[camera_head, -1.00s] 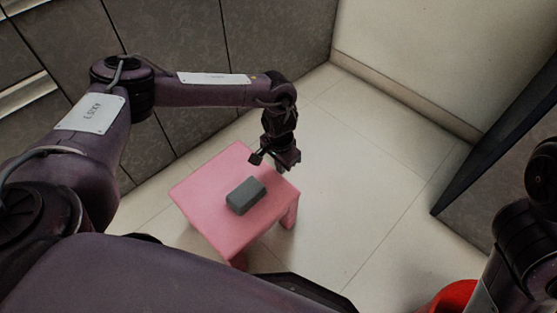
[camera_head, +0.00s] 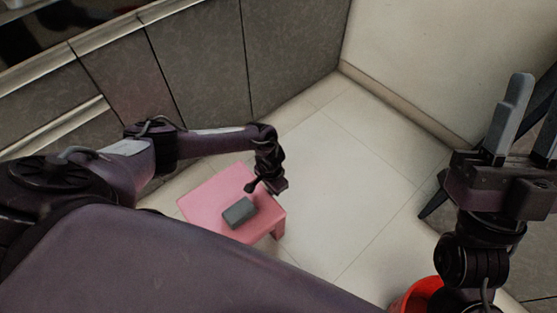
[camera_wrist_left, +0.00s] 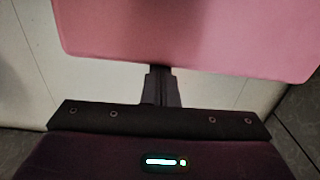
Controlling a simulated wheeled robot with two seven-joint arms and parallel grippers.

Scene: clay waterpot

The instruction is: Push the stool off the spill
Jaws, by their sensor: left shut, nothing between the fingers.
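The pink stool (camera_head: 205,207) stands upright on the pale floor, in the left middle of the head view. My left gripper (camera_head: 274,187) hangs at the stool's back right edge. In the left wrist view its fingers (camera_wrist_left: 161,76) are together and empty, with their tips at the edge of the pink stool top (camera_wrist_left: 190,35). I cannot tell whether they touch it. My right gripper (camera_head: 528,115) is raised at the right with its fingers apart. I see no clear spill; the floor under the stool is mostly hidden.
Grey cabinets (camera_head: 205,65) run along the back left, and a pale wall (camera_head: 430,60) stands at the back right. A red container (camera_head: 415,296) is at the bottom right, partly behind my right arm. The floor (camera_head: 345,185) right of the stool is clear.

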